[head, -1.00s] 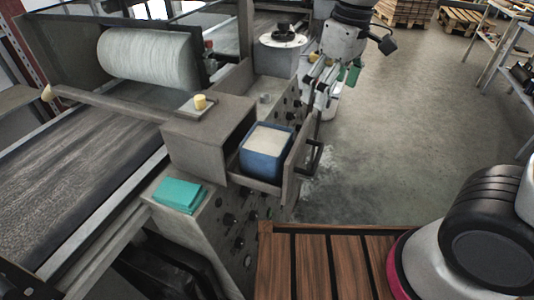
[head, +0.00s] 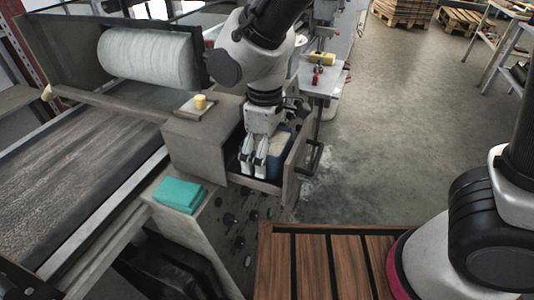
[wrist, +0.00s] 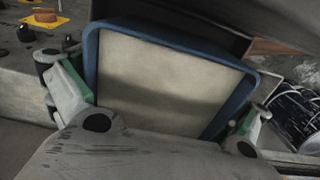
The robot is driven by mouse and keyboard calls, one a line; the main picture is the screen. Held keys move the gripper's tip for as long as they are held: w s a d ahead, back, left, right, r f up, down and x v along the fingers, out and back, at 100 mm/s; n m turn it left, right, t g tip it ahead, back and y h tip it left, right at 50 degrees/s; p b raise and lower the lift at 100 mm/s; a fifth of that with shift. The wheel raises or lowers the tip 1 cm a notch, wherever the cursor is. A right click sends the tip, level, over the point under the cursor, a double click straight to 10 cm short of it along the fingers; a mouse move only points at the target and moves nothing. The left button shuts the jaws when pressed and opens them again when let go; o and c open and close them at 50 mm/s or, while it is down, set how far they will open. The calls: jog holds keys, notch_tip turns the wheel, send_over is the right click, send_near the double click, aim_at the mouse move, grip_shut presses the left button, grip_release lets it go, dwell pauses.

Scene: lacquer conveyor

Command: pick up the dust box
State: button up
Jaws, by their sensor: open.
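The dust box is a blue open-topped box (head: 281,142) with a pale, flat filling, in the pulled-out drawer (head: 296,170). My gripper (head: 253,166) is open, pointing down at the drawer, and covers much of the box in the head view. In the wrist view the box's blue wall (wrist: 91,55) and pale top lie between my two spread fingers, one at the left and one at the right. I cannot tell whether the fingers touch the box. Its lower part is hidden.
The drawer cabinet (head: 190,150) stands left of my gripper, with a yellow knob-like piece (head: 201,101) on top. A teal block (head: 181,194) lies on the nearer ledge. The conveyor belt (head: 70,190) runs along the left. Open floor (head: 400,130) lies to the right.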

jog(key=c, duration=0.7)
jog(key=shift+c, duration=0.2)
